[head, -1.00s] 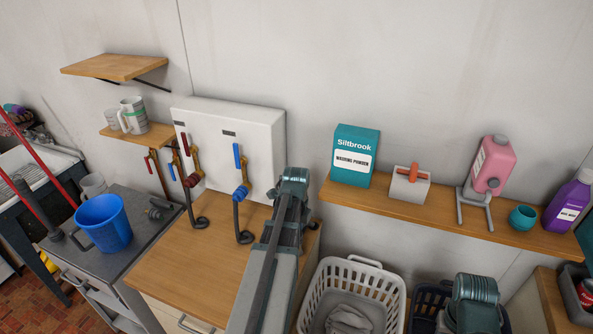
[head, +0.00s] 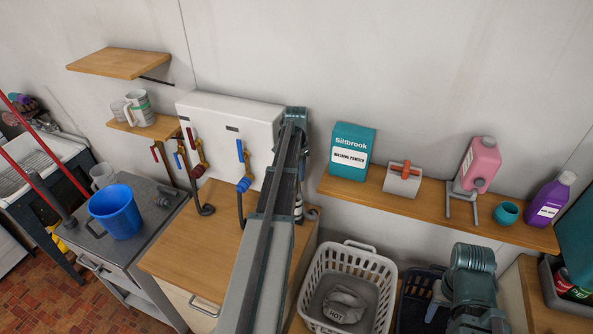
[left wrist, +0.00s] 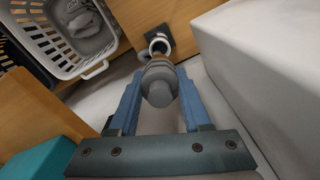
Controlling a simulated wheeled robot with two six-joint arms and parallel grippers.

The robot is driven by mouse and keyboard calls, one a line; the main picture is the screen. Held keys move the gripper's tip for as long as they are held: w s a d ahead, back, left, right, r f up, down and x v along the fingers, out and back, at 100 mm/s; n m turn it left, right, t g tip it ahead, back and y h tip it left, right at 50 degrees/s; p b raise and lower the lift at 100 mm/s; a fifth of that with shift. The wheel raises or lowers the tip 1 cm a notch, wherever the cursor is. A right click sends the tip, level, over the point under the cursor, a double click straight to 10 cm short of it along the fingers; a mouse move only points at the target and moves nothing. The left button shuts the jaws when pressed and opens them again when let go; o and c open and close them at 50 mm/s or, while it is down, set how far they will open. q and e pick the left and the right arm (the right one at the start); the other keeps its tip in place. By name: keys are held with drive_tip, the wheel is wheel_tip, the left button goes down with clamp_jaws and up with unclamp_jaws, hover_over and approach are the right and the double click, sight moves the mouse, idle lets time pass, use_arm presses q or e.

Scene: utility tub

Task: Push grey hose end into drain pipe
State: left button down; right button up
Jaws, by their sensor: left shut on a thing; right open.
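My left gripper (left wrist: 160,80) has blue fingers and is shut on the grey hose end (left wrist: 158,90), a ribbed, rounded piece, in the left wrist view. Just beyond it is the drain pipe (left wrist: 152,40), with a pale round rim at its mouth in front of a dark square plate. The hose end overlaps the near side of the mouth in this view; I cannot tell whether it has entered. In the head view my left arm hides the left jaws and the hose end. My right gripper (head: 470,290) is at the lower right, open and away from the pipe.
A white wall box (head: 225,125) with taps stands left of my left arm, above a wooden counter (head: 190,240). A white basket (head: 372,265) is right of the arm. A shelf (head: 425,202) holds a washing powder box (head: 350,150) and bottles. A blue bucket (head: 115,212) is at left.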

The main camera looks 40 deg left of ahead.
use_arm(q)
drive_tip(key=shift+f+b, duration=3)
drive_tip(key=shift+f, duration=0.1)
drive_tip(key=shift+f+b, duration=2.05)
drive_tip(key=shift+b, duration=0.1)
drive_tip(key=shift+c, duration=1.6)
unclamp_jaws()
drive_tip(key=shift+o, duration=0.2)
wheel_tip(320, 180, up, 14)
drive_tip(key=p, duration=1.4)
drive_tip(key=shift+f, duration=0.1)
drive_tip(key=shift+s+f, duration=0.1)
